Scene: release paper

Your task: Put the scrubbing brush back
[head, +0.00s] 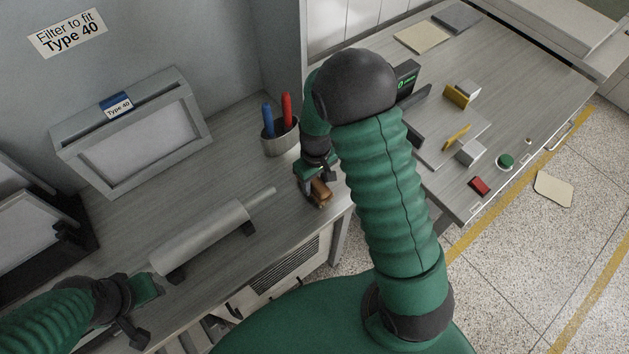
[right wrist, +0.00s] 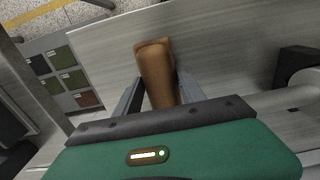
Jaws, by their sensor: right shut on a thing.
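The scrubbing brush shows as a brown wooden piece (head: 320,192) at the right end of the grey bench in the head view. My right gripper (head: 316,184) is shut on it. In the right wrist view the brown handle (right wrist: 155,75) stands out between the two grey fingers of the gripper (right wrist: 160,95). Bristles are hidden, and I cannot tell whether the brush touches the bench. My left gripper (head: 138,310) is at the lower left, near the bench's front edge; its finger opening is not clear.
A grey cylinder (head: 205,238) on dark supports lies along the bench (head: 240,185). A cup (head: 279,140) with a blue and a red handle stands behind the right gripper. A framed filter box (head: 135,140) stands at the wall. A second table (head: 520,95) holds small blocks.

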